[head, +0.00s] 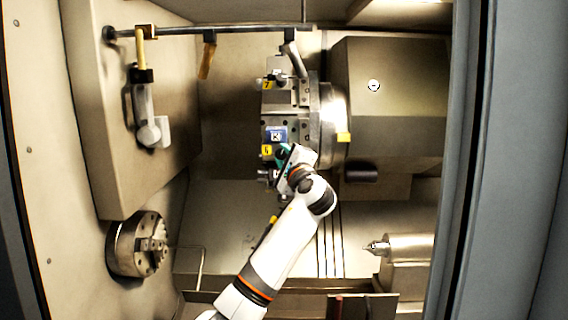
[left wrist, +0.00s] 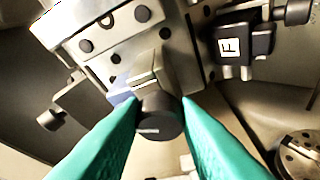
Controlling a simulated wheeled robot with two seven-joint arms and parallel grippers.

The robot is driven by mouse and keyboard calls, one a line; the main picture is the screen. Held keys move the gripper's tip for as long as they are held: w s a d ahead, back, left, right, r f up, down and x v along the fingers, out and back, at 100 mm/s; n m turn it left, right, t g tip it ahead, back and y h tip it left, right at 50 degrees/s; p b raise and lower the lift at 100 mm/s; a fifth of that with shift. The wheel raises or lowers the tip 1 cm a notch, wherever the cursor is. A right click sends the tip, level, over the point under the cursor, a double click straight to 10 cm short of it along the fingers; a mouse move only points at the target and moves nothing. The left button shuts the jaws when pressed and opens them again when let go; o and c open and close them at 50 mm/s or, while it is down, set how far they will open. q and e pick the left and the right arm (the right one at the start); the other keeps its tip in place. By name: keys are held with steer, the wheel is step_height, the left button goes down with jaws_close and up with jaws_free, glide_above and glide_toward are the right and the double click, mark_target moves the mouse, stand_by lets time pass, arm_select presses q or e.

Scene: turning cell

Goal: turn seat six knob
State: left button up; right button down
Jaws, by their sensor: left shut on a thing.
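The tool turret (head: 302,100) stands at the middle of the head view, with tool seats and yellow number labels around its left face. A dark round knob (left wrist: 160,118) with a pale line mark on it shows in the left wrist view, on a metal seat block (left wrist: 140,40). My left gripper (head: 283,156) is at the lower left of the turret. Its teal fingers also show in the left wrist view (left wrist: 158,104), shut on the knob from both sides. In the head view the knob is hidden by my gripper and wrist. My right gripper is not in view.
A chuck (head: 138,245) is at the lower left and a tailstock (head: 405,250) with a pointed centre at the lower right. A black block with a white letter tag (left wrist: 243,45) is close by on the right.

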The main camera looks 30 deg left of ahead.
arm_select(q)
steer(key=shift+n+g+h, duration=0.3)
steer(key=shift+n+g, duration=0.3)
steer(key=shift+n, duration=1)
steer(key=o, duration=1)
steer(key=shift+s+r, duration=0.1)
steer(key=shift+c, duration=0.2)
steer(key=shift+b, duration=0.3)
